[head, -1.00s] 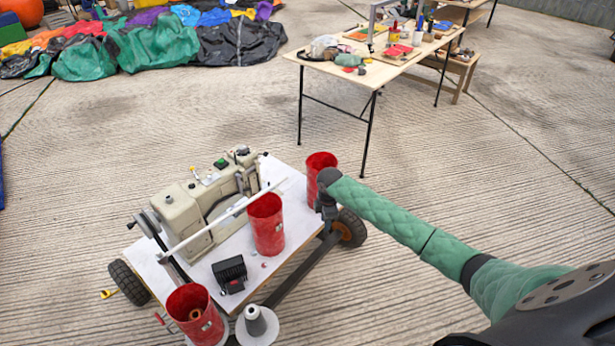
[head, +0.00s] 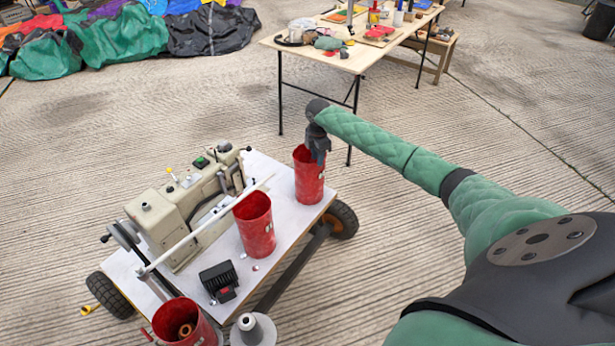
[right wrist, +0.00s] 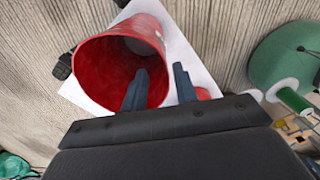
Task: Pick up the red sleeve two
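Three red sleeves stand on a white-topped cart: a far one (head: 309,180), a middle one (head: 256,225) and a near one (head: 182,324) cut off by the lower frame edge. No label shows which is sleeve two. My right gripper (head: 319,158) points down at the right side of the far sleeve's rim. In the right wrist view this red sleeve (right wrist: 105,68) shows its open mouth. The right gripper (right wrist: 160,80) is open, one finger over the mouth, the other outside, with the wall between them. Contact cannot be told. My left gripper is out of view.
A beige sewing machine (head: 170,215) and a pale rod stand left of the sleeves on the cart (head: 290,225). A small black device (head: 219,281) lies near the middle sleeve. A cluttered wooden table (head: 350,58) stands behind.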

